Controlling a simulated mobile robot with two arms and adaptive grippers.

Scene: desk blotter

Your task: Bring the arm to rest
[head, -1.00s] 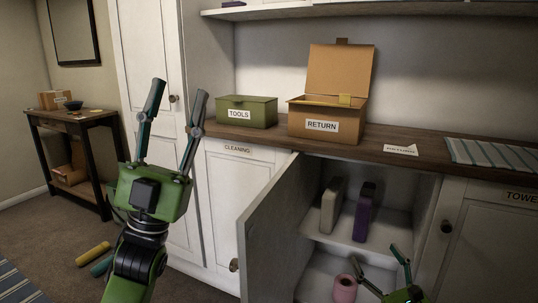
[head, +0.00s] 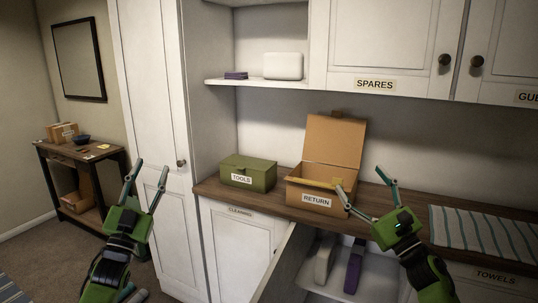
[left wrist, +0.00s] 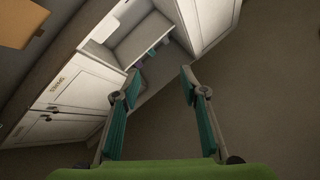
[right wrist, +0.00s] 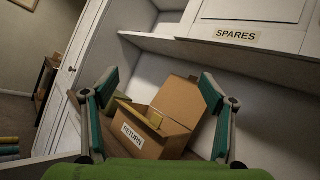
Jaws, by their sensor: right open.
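My right gripper (head: 360,192) is raised in front of the counter, just right of the RETURN box in the head view. Its fingers are spread and nothing is between them. In the right wrist view the open cardboard RETURN box (right wrist: 150,130) shows beyond the two fingers (right wrist: 155,92). My left gripper (head: 149,180) points up in front of the tall white cupboard. Its fingers are apart and empty, as the left wrist view also shows (left wrist: 158,85).
The RETURN box (head: 305,190) and the green TOOLS box (head: 247,172) stand on the wooden counter (head: 272,206). Below it, a cabinet door (head: 283,262) stands open, with a purple item (head: 354,268) inside. A striped towel (head: 480,232) lies at right. Wall cupboards (head: 395,45) hang above.

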